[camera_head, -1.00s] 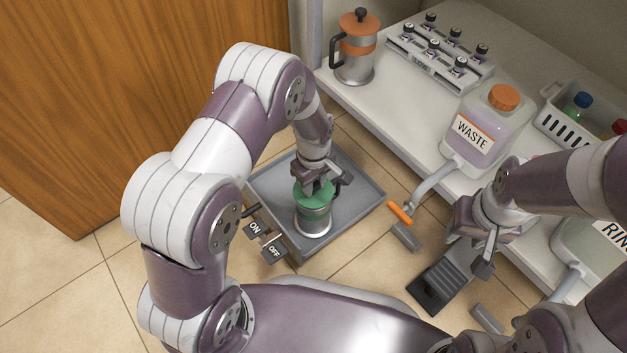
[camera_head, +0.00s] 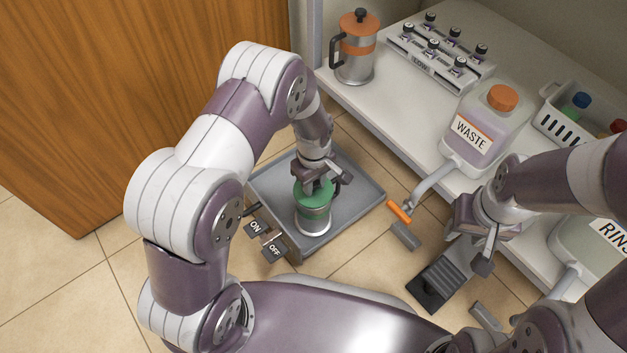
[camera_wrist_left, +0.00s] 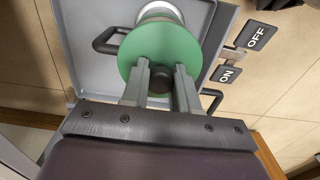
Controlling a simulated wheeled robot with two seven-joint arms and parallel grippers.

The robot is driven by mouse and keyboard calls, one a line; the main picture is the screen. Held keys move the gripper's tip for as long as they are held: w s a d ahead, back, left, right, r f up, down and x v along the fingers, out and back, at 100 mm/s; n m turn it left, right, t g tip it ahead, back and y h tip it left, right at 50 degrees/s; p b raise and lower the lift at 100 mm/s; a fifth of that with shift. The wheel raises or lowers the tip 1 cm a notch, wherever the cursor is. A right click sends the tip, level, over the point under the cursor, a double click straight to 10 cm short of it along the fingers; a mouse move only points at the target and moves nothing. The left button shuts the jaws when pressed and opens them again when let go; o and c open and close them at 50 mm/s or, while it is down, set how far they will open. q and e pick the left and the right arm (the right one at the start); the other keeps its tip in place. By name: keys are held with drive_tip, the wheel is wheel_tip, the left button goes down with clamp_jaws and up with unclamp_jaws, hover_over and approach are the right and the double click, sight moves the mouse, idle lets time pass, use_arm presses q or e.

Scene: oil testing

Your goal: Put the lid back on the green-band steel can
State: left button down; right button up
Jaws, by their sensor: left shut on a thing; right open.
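The green-band steel can (camera_head: 313,222) stands upright on the grey tray (camera_head: 357,204). Its green lid (camera_head: 313,194) sits at the can's top, and in the head view I see no clear gap between them. My left gripper (camera_head: 316,180) is over the lid from above. In the left wrist view my left gripper (camera_wrist_left: 160,82) is shut on the dark knob of the green lid (camera_wrist_left: 190,50). The lid hides the can's rim. My right gripper (camera_head: 474,250) is open and empty, off to the right of the tray.
ON and OFF switches (camera_head: 265,240) are at the tray's front left. An orange-band can (camera_head: 356,60), a vial rack (camera_head: 440,57) and a waste jug (camera_head: 487,130) stand on the white bench. An orange-handled tap (camera_head: 399,211) juts out right of the tray.

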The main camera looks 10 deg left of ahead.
use_arm(q)
drive_tip(key=shift+p, duration=0.35)
drive_tip(key=shift+f+p, duration=0.15)
drive_tip(key=shift+p, duration=0.15)
idle(0.8)
drive_tip(key=shift+p, duration=0.35)
idle(0.5)
drive_tip(key=shift+c, duration=1.5)
unclamp_jaws()
wheel_tip(320, 180, up, 7)
drive_tip(key=p, duration=0.7)
